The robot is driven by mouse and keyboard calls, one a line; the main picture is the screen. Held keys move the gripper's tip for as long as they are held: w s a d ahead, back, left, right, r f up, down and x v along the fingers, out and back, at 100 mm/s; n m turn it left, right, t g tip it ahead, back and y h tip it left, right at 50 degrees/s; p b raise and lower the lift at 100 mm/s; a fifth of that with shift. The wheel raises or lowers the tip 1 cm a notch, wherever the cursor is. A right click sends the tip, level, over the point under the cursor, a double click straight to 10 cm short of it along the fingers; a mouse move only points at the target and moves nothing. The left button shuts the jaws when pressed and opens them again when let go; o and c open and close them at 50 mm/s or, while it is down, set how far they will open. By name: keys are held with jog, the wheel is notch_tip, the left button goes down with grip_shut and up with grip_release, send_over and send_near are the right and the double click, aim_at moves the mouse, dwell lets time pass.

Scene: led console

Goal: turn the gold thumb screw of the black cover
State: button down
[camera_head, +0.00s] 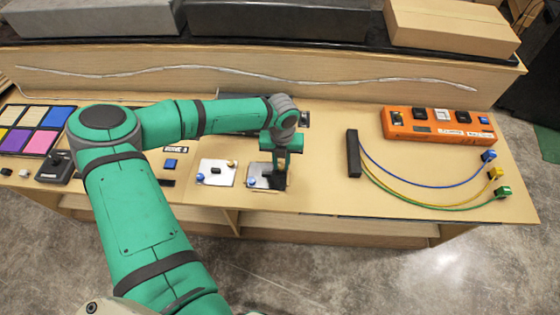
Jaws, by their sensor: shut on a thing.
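The black cover (262,172) lies on the wooden bench as a small, dark, shiny plate, partly behind my gripper. A blue knob (252,182) sits at its front left corner. My gripper (281,173) points down over the right side of this cover and is shut. The gold thumb screw is hidden by the fingers; the grip is at the place that matches the gold knob on the plate to the left. I cannot see how far the screw is turned.
A paler plate (214,172) with blue and gold knobs lies just left. Grey boxes and a cardboard box (450,25) stand on the rear shelf. Bare bench lies right of my gripper.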

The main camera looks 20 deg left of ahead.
jog(key=shift+a+n, duration=0.2)
jog(key=shift+n, duration=0.6)
jog(key=shift+d+n, duration=0.35)
jog(key=shift+n, duration=0.35)
jog(key=shift+s, duration=0.1)
jog(key=c, duration=1.8)
grip_release()
jog(key=shift+a, duration=0.1)
jog(key=shift+c, duration=0.2)
jog(key=shift+a, duration=0.1)
